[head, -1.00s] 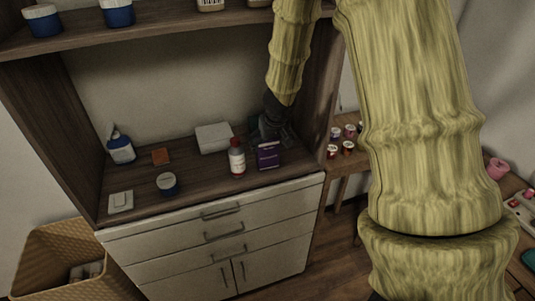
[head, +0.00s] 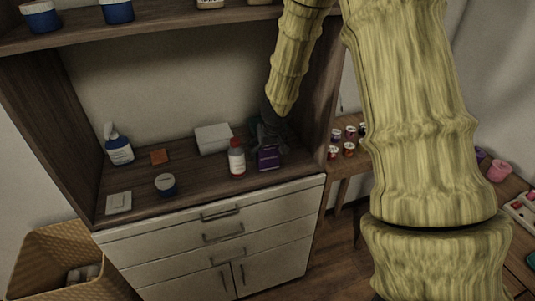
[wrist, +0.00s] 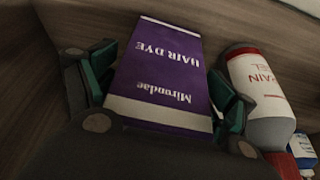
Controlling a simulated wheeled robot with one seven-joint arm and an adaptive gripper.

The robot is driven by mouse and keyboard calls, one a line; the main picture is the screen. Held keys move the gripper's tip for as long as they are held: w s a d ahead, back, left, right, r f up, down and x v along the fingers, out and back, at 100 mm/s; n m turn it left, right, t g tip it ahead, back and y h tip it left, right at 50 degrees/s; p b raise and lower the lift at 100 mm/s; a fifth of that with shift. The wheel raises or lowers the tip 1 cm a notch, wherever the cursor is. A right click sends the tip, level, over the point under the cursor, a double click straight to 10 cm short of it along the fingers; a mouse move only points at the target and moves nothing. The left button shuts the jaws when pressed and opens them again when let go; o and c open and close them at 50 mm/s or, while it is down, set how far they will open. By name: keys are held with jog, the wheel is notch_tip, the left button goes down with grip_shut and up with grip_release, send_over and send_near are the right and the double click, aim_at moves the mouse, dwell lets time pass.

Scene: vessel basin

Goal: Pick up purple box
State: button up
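The purple box (wrist: 160,75) is labelled "Mirondae HAIR DYE" and has white bands. In the wrist view it lies between the two green-padded fingers of my gripper (wrist: 165,88), its lettering upside down. The right pad is at or very near the box's edge, and a thin gap seems to show by the left fingertip. My gripper looks open around the box. In the head view the purple box (head: 268,159) stands near the right end of the cabinet top, its upper part partly hidden by my dark gripper (head: 268,138).
A white bottle with a red cap (head: 237,158) stands close to the left of the box. A white box (head: 213,138) lies behind them. The cabinet's side wall (head: 316,110) rises at right.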

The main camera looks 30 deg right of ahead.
jog(key=shift+s, duration=0.1)
jog(key=c, duration=0.5)
jog(key=shift+r, duration=0.1)
